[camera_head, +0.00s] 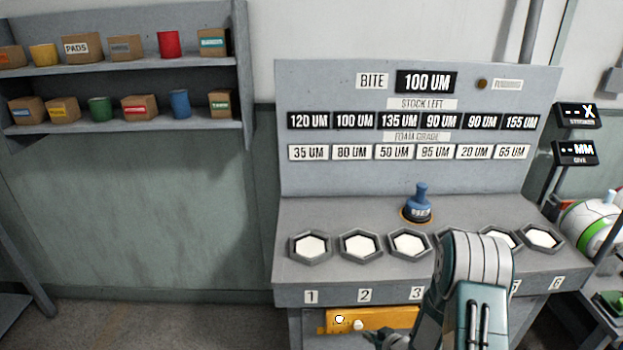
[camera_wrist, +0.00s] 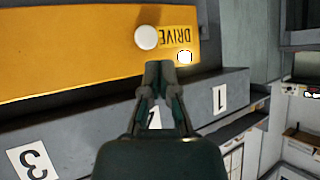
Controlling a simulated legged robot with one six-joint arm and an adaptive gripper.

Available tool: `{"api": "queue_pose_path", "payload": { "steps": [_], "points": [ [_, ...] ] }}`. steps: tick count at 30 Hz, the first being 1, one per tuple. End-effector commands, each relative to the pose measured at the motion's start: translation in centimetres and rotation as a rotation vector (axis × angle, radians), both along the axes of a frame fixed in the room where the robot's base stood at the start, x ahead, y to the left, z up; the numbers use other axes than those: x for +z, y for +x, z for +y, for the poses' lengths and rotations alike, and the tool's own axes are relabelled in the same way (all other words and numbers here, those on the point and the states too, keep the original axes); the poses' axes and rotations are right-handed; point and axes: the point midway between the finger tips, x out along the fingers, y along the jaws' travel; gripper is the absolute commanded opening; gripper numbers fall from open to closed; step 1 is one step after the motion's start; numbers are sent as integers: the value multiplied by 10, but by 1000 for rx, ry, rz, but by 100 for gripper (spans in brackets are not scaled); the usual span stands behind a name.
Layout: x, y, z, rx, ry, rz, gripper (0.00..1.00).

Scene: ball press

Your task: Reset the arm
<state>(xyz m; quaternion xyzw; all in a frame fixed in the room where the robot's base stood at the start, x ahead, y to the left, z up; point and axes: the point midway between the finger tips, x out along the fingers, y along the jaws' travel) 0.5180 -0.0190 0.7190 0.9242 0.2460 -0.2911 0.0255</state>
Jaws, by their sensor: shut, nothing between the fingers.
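My gripper (camera_wrist: 159,68) is shut and empty in the wrist view. Its tips appear just below a white round knob (camera_wrist: 146,37) on the yellow drive panel (camera_wrist: 60,55); I cannot tell whether they touch the knob. A small lit white button (camera_wrist: 184,57) sits beside it, under the DRIVE label. In the head view, my arm reaches down in front of the bench (camera_head: 350,285), right of the yellow panel (camera_head: 385,318) with its knob (camera_head: 358,325) and lit button (camera_head: 340,319). Dark gripper parts show only partly at the bottom edge.
Several hexagonal white pads (camera_head: 311,246) line the numbered bench; my arm hides part of the row. A blue-handled stamp (camera_head: 420,203) stands behind them. A display board (camera_head: 300,90) rises at the back, and small readouts (camera_head: 575,152) stand at right. Floor at left is clear.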

Motion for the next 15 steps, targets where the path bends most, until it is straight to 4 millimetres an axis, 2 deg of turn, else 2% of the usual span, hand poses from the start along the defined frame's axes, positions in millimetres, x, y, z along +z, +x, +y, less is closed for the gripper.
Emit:
{"api": "queue_pose_path", "payload": {
  "steps": [1,7,11,15],
  "points": [
    [20,9,-4,-14,-44,-5,0],
    [86,24,-23,-101,-195,22,0],
    [129,24,-33,-164,-270,44,0],
    [176,15,-40,-234,-330,73,0]
  ]
}}
